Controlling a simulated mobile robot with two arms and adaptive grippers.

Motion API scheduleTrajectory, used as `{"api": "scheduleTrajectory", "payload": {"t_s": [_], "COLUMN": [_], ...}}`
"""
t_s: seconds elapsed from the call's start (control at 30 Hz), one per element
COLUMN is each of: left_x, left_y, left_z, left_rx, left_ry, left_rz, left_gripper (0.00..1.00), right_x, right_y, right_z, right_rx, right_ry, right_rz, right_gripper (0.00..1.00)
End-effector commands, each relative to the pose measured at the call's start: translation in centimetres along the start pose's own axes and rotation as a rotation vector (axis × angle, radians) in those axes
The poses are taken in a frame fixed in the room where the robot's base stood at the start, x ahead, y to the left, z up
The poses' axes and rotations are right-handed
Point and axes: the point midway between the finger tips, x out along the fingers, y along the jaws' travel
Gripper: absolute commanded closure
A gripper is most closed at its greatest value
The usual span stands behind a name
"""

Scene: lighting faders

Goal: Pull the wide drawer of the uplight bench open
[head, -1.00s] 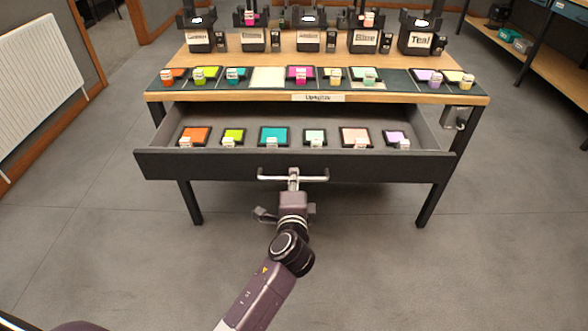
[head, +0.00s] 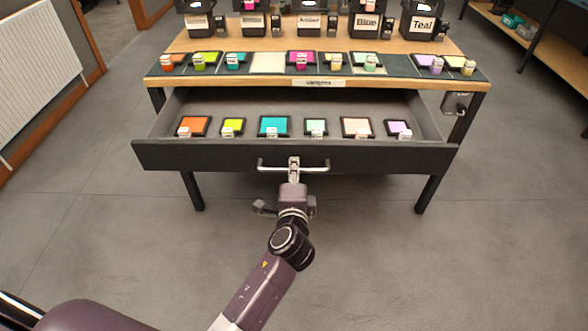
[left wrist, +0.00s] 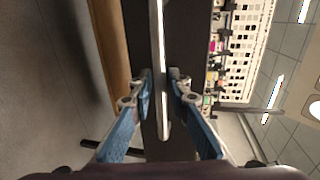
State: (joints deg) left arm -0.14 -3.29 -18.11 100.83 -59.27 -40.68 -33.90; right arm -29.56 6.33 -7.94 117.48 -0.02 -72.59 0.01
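The wide drawer (head: 220,155) of the uplight bench (head: 215,88) is pulled well out, showing its inside and dark front panel. Its silver bar handle (head: 318,168) is at the middle of the front. My left gripper (head: 294,165) is at the middle of this handle. In the left wrist view, the handle bar (left wrist: 158,40) runs between the two fingers of my left gripper (left wrist: 162,88), which are closed in on it from both sides. My right gripper is not in view.
Several coloured tiles, such as an orange one (head: 193,126), lie in the drawer. More tiles and labelled dark holders, one reading Teal (head: 422,24), stand on the bench. A radiator (head: 35,68) is at the left. Floor in front is clear.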

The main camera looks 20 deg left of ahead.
Motion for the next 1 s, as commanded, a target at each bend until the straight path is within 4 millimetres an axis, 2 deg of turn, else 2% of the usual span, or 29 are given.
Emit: {"api": "scheduleTrajectory", "payload": {"t_s": [0.17,0.27,0.5,0.7,0.83,1.0], "left_x": [-0.9,-2.6,-7.8,-10.9,-11.8,-12.1], "left_y": [0.1,0.1,0.2,0.1,0.0,0.0], "left_z": [-0.1,-0.1,0.0,0.0,0.0,0.0], "left_rx": [-0.001,-0.001,-0.001,0.000,-0.001,0.000], "left_ry": [0.001,0.002,0.001,0.000,0.000,0.000], "left_rz": [0.001,0.002,0.004,0.002,0.001,0.000], "left_gripper": [0.84,0.84,0.84,0.84,0.84,0.84], "right_x": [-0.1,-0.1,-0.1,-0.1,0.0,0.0], "right_y": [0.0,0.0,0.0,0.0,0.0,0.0], "right_z": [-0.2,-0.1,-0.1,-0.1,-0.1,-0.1], "right_rx": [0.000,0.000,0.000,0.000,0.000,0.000], "right_ry": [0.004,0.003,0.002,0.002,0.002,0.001], "right_rz": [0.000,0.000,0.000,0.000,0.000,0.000], "right_gripper": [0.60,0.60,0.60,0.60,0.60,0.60]}}
